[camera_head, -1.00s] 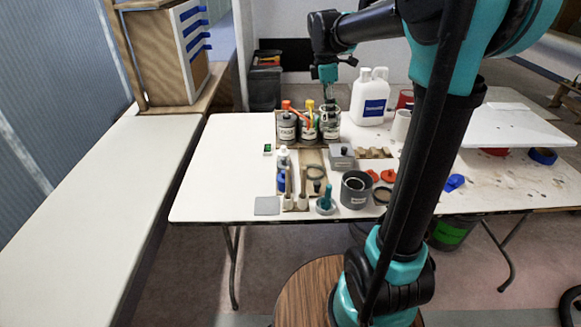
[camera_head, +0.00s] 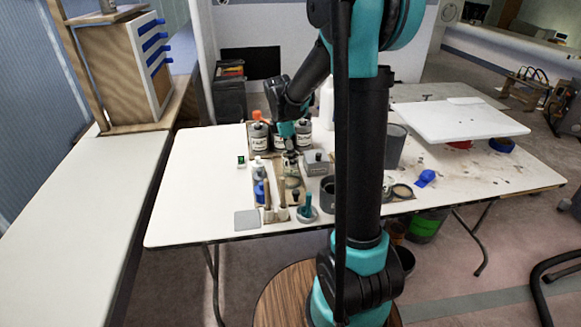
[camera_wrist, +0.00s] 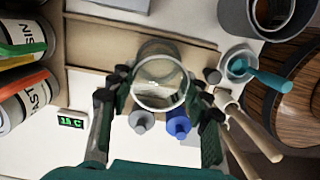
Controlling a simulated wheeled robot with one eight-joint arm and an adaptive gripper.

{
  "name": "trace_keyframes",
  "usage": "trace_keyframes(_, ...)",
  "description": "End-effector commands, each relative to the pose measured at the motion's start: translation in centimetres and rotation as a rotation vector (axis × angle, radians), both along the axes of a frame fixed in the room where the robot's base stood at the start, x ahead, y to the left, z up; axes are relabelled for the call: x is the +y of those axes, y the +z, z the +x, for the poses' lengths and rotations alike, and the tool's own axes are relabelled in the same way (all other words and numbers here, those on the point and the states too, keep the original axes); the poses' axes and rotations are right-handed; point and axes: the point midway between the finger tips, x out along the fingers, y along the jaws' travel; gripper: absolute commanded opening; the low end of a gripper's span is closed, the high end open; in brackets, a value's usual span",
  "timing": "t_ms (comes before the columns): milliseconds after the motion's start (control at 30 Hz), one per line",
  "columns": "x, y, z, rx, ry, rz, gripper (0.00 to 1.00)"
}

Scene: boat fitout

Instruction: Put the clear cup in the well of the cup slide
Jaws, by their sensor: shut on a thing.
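My gripper (camera_head: 289,148) is shut on the clear cup (camera_wrist: 161,84), its two fingers on opposite sides of the rim in the wrist view. The cup also shows under the gripper in the head view (camera_head: 291,162). The wooden cup slide (camera_wrist: 110,42) lies below the cup in the wrist view, and its pale wood shows between the bottles and brushes in the head view. A dark ring, apparently the well (camera_head: 293,182), shows just in front of the cup. I cannot tell whether the cup touches the slide; the cup covers part of it.
A grey lidded box (camera_head: 317,163) and a dark pot (camera_head: 328,190) are close on the right. Brushes (camera_head: 267,203), a blue bottle (camera_head: 261,192) and a teal-handled tool (camera_head: 307,207) stand near the front. The table's left side is mostly clear.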

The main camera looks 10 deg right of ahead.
Motion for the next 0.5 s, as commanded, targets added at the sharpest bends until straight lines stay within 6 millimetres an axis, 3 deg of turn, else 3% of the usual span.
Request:
trace_keyframes(367,0.0,-4.0,0.0,0.000,0.000,0.000,0.26)
trace_keyframes(500,0.0,-4.6,0.0,0.000,0.000,0.000,0.26)
